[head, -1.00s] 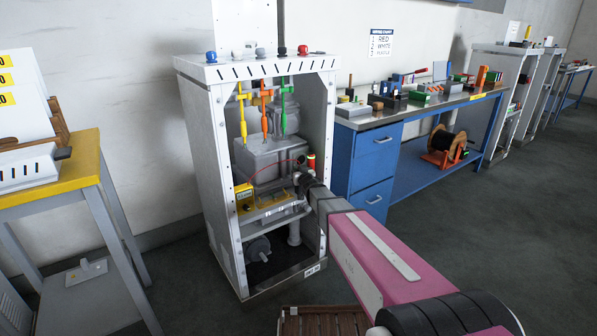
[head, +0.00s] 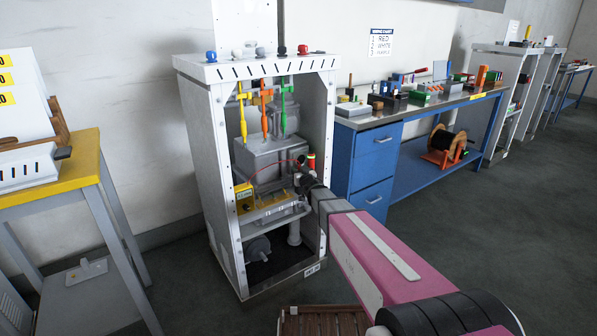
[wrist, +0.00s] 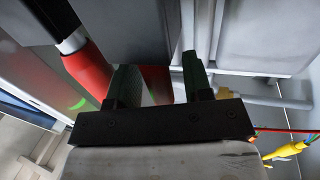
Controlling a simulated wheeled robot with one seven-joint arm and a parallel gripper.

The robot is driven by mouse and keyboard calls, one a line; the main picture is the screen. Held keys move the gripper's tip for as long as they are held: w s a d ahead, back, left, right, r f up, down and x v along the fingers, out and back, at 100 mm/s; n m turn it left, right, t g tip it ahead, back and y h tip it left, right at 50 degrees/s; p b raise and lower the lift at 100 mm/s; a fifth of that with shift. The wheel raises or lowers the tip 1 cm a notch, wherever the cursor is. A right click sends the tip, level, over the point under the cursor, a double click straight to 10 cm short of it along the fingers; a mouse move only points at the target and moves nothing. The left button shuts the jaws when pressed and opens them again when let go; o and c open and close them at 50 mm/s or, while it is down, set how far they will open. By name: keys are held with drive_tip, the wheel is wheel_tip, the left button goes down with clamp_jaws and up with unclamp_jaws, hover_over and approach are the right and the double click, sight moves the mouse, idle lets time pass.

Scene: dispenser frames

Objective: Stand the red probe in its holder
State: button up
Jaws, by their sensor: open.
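My gripper (head: 305,180) is at the right side inside the open cabinet. In the wrist view its two dark fingers (wrist: 157,80) are apart. A red piece (wrist: 155,86) shows between and behind them; I cannot tell whether it touches either finger. A larger red cylinder (wrist: 90,76) with a pale band and black end lies left of the fingers. In the head view a red upright piece (head: 311,160) with a yellowish lower part shows just above my gripper. I cannot tell which red piece is the probe or which part is its holder. A thin red wire (head: 272,163) arcs toward my gripper.
The cabinet's white frame (head: 218,170) surrounds the work area closely. Inside are a grey box (head: 265,155), a yellow unit (head: 243,196) and hanging yellow, orange and green tools (head: 265,118). A blue bench (head: 376,150) stands right, a yellow-topped table (head: 80,160) left.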

drive_tip(key=v, duration=1)
drive_tip(key=s+d+f+m+g+h, duration=0.3)
drive_tip(key=s+d+f+g+h, duration=0.35)
drive_tip(key=s+d, duration=0.35)
drive_tip(key=s+d+f+g, duration=0.2)
drive_tip(key=s+g, duration=0.3)
drive_tip(key=s, duration=0.4)
drive_tip(key=s+d+f+g, duration=0.1)
drive_tip(key=s+d+g, duration=0.1)
drive_tip(key=s+g, duration=0.3)
drive_tip(key=s, duration=0.4)
drive_tip(key=shift+d+f+m+y, duration=0.35)
drive_tip(key=shift+d+f+m, duration=0.05)
drive_tip(key=shift+g, duration=0.25)
